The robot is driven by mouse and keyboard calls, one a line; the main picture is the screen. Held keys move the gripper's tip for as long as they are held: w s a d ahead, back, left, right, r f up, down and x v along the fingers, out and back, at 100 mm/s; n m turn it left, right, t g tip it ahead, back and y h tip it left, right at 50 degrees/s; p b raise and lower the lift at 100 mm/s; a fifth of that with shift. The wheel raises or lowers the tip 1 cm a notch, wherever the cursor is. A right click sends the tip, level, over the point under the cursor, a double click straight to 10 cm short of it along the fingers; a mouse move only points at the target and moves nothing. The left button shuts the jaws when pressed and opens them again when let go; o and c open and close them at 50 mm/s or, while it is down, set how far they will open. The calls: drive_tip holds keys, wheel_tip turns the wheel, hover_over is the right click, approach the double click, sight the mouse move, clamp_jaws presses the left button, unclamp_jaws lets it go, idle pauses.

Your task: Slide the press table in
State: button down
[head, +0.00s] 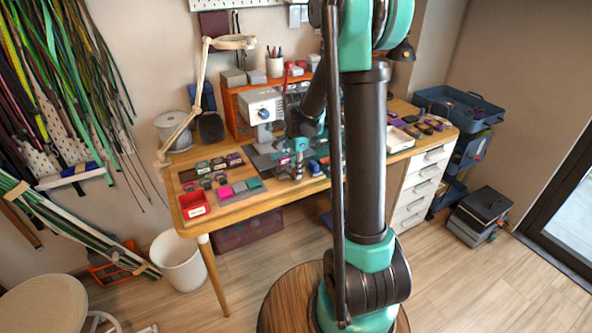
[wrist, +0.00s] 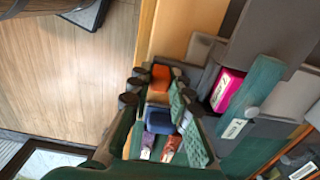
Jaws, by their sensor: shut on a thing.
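The press (head: 262,106), with a pale boxy head, stands on the workbench toward the back. A dark grey slab that looks like its press table (head: 262,161) lies at its foot. My gripper (head: 298,172) is low over the bench, at the slab's right front side. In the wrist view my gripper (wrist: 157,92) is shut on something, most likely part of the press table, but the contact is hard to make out. Orange and blue blocks (wrist: 159,120) show between or beneath the fingers. Grey blocks with a magenta piece (wrist: 228,90) lie just right of them.
A red tray (head: 194,204) and coloured tiles (head: 240,189) lie at the bench's left front. An orange shelf (head: 231,110) stands behind. A lamp arm (head: 202,80) rises at left. The floor before the bench is mostly clear.

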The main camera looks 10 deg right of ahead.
sight(285, 153)
drive_tip(key=w+a, duration=0.1)
drive_tip(key=w, duration=0.4)
drive_tip(key=w+a, duration=0.1)
drive_tip(key=w, duration=0.2)
drive_tip(key=shift+w+a, duration=0.2)
drive_tip(key=shift+a, duration=0.15)
drive_tip(key=c, duration=1.4)
unclamp_jaws()
drive_tip(key=shift+r, duration=0.1)
wheel_tip(285, 153, up, 12)
